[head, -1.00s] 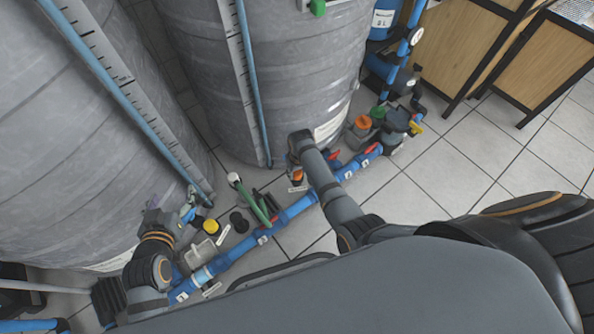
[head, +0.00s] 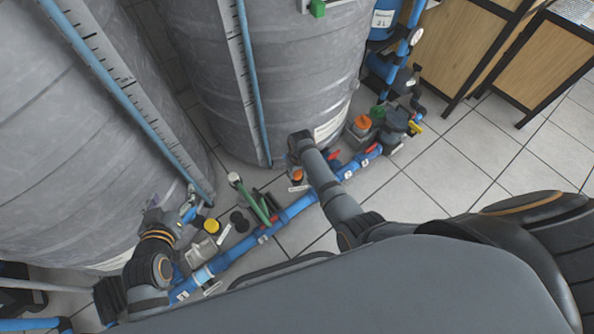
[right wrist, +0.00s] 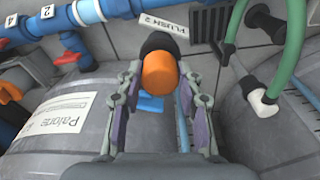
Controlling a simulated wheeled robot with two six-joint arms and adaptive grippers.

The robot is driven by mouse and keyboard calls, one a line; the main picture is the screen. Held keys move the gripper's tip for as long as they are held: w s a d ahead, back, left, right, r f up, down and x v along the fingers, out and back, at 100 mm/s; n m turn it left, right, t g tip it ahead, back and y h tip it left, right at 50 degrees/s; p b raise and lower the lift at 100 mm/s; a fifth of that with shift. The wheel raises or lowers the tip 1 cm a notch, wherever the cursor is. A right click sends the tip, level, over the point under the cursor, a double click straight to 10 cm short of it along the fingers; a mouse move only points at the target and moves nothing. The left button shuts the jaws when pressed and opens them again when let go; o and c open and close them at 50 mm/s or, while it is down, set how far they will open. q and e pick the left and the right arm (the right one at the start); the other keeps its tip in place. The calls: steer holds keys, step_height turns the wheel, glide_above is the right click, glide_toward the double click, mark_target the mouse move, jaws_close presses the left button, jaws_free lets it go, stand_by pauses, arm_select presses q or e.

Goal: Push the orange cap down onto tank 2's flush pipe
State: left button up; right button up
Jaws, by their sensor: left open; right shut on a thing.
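The orange cap (right wrist: 160,73) sits between the fingers of my right gripper (right wrist: 160,76) in the right wrist view, and the gripper is shut on it. The dark flush pipe (right wrist: 158,42) is directly behind the cap, beside a white FLUSH 2 label (right wrist: 163,25). The cap is in line with the pipe's end; how far it is seated cannot be told. In the head view the orange cap (head: 297,175) shows at the foot of the middle tank (head: 300,85), beside my right arm. My left gripper (head: 188,212) is open near the left tank's base.
A blue pipe (head: 290,212) with red valve handles runs along the floor. A green hose (head: 252,199), a yellow cap (head: 211,225) and another orange cap (head: 362,122) stand near it. Wooden cabinets (head: 470,45) stand at the upper right. The tiled floor (head: 415,190) at right is clear.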

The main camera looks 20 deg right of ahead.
mark_target(298, 174)
steer(key=shift+f, duration=0.45)
steer(key=o, duration=0.9)
steer(key=shift+r, duration=0.1)
steer(key=shift+o, duration=0.2)
steer(key=r, duration=0.5)
steer(key=s+r, duration=0.1)
steer(key=r, duration=0.1)
steer(key=shift+d+r, duration=0.1)
steer(key=shift+r, duration=0.1)
